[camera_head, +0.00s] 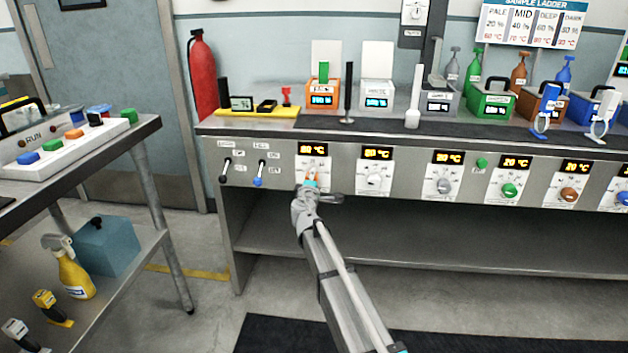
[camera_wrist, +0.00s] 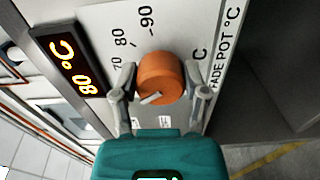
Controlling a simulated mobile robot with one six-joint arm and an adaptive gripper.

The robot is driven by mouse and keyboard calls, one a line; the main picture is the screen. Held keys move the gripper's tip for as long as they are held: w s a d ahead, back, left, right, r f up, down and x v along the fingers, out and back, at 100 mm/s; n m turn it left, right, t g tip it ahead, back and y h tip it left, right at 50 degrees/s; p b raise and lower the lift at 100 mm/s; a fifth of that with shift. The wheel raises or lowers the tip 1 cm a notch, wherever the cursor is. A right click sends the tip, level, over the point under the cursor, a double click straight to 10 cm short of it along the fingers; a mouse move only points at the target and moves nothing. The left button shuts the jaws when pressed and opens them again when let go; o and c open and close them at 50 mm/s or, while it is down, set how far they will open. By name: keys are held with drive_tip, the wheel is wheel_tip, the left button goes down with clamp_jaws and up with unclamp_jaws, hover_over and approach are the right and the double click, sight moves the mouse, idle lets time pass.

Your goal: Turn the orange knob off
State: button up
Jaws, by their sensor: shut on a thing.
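The orange knob (camera_wrist: 160,77) is on a white dial plate on the front panel, with a pale pointer mark on its face. In the wrist view my gripper (camera_wrist: 158,90) has one finger on each side of the knob, shut on it. A display (camera_wrist: 75,70) beside the dial reads 80 °C in yellow digits. In the head view my gripper (camera_head: 309,184) reaches the leftmost dial on the bench front and mostly covers the knob. The display above it (camera_head: 313,149) is lit.
Other dials line the panel to the right: a white knob (camera_head: 374,180), a grey knob (camera_head: 444,186), a green knob (camera_head: 509,190) and a brown knob (camera_head: 568,194). Coloured baths stand on the bench above.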

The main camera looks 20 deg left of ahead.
drive_tip(key=n, duration=0.4)
drive_tip(key=shift+r+n, duration=0.1)
drive_tip(key=shift+n, duration=0.2)
drive_tip(key=n, duration=0.4)
drive_tip(key=shift+a+n, duration=0.1)
drive_tip(key=shift+n, duration=0.3)
drive_tip(key=o, duration=1.1)
drive_tip(key=shift+o, duration=0.2)
drive_tip(key=v, duration=1.2)
drive_tip(key=shift+r, duration=0.1)
